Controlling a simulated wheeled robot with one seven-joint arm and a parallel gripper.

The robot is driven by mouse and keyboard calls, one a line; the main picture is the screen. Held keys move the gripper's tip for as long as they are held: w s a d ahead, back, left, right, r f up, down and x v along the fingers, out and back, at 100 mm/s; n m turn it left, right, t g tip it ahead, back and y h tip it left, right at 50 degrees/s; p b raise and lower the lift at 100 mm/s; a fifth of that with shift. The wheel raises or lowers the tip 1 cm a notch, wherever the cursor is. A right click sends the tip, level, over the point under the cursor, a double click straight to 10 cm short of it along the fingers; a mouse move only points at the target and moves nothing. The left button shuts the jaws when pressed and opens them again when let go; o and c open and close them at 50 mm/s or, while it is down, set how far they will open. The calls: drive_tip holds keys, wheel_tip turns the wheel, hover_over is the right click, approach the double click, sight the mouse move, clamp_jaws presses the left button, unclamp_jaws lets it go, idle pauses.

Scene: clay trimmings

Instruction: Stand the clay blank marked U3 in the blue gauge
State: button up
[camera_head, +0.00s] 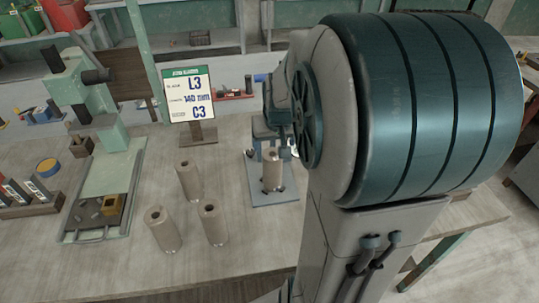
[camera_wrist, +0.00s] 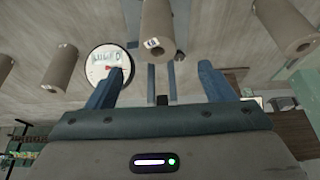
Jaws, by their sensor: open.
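The blue gauge (camera_head: 262,196) stands on the bench, with a grey-brown clay blank (camera_head: 272,168) upright at it. Whether this blank is fully seated I cannot tell. My gripper (camera_head: 271,151) is open over its top. In the wrist view this blank (camera_wrist: 157,22) is beyond my open gripper (camera_wrist: 160,68), between the finger lines, with a small mark too small to read. A white round dial (camera_wrist: 107,62) shows behind the left finger. More blanks stand to the left of the gauge: one at the back (camera_head: 188,181) and two in front (camera_head: 162,230) (camera_head: 213,224). Which one is U3 I cannot read.
A sign (camera_head: 190,95) reading L3, 140 mm, C3 stands behind the blanks. A green press-like stand (camera_head: 105,180) is at the left, beside a wooden rack (camera_head: 30,205) of dark pieces. The front of the bench is clear.

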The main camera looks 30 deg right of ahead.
drive_tip(key=s+a+r+n+y, duration=0.1)
drive_tip(key=s+a+r+n, duration=0.2)
drive_tip(key=s+a, duration=0.9)
drive_tip(key=s, duration=0.3)
drive_tip(key=shift+r+g, duration=0.35)
drive_tip(key=shift+g, duration=0.05)
